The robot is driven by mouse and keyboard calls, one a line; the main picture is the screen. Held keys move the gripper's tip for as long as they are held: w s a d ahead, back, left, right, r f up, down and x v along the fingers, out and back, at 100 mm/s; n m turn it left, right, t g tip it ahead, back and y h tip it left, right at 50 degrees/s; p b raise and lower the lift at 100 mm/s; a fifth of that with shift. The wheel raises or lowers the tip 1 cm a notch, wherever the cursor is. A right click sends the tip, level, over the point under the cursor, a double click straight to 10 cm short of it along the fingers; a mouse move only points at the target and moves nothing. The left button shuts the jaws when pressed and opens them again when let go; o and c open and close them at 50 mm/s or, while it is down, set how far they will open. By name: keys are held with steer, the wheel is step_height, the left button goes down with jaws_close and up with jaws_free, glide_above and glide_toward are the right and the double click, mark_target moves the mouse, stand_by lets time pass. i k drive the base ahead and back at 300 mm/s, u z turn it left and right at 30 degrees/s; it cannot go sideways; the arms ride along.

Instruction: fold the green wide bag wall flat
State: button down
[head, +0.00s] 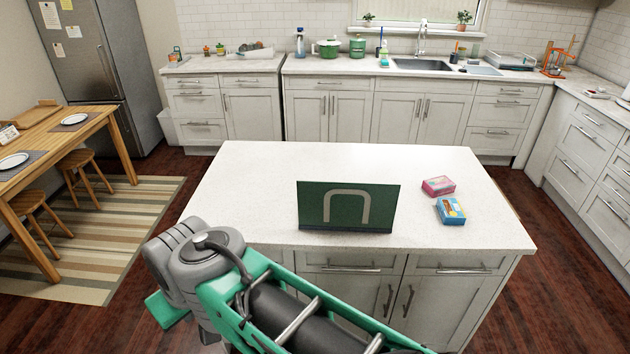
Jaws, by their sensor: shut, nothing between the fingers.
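The green wide bag wall (313,207) stands upright on the white island counter, near its front edge. It is a dark green panel with a pale arch-shaped handle on its face. Its bottom edge is on the counter top; what lies behind it is hidden. My arm shows at the bottom of the head view, in front of the island and below the panel. My gripper is not visible, and no contact with the panel shows.
A pink box (438,186) and a blue box (450,211) lie on the island counter (250,190), right of the panel. The counter left of and behind the panel is clear. A wooden table (50,140) with stools stands at the left.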

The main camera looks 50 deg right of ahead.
mark_target(333, 203)
steer(key=z, duration=0.1)
steer(key=i, duration=0.6)
steer(key=z, duration=2.2)
